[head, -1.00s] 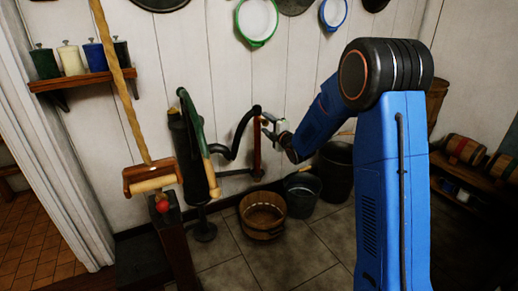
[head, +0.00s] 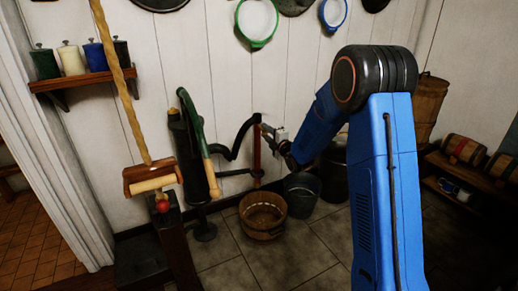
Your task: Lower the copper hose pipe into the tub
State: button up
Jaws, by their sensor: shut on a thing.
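The copper hose pipe (head: 257,158) hangs upright in front of the white wall, with a black hose (head: 236,145) curving into its top. My gripper (head: 264,129) is shut on the pipe near its upper end, reaching in from the right. The wooden tub (head: 263,233) stands on the tiled floor below. The pipe's lower end shows above the tub's back rim, apart from it. The exact finger contact is small and hard to see.
A green-handled pump (head: 195,135) stands left of the pipe. A dark metal bucket (head: 301,197) stands right of the tub, with a larger dark bin (head: 334,172) behind it. Floor tiles in front of the tub are clear.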

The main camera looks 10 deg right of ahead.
notch_tip(320, 180, down, 31)
jog(key=shift+r, duration=0.2)
dwell(0.6)
jog(key=o, duration=1.1)
jog(key=shift+o, duration=0.2)
jog(key=v, duration=1.1)
jog(key=shift+r, duration=0.1)
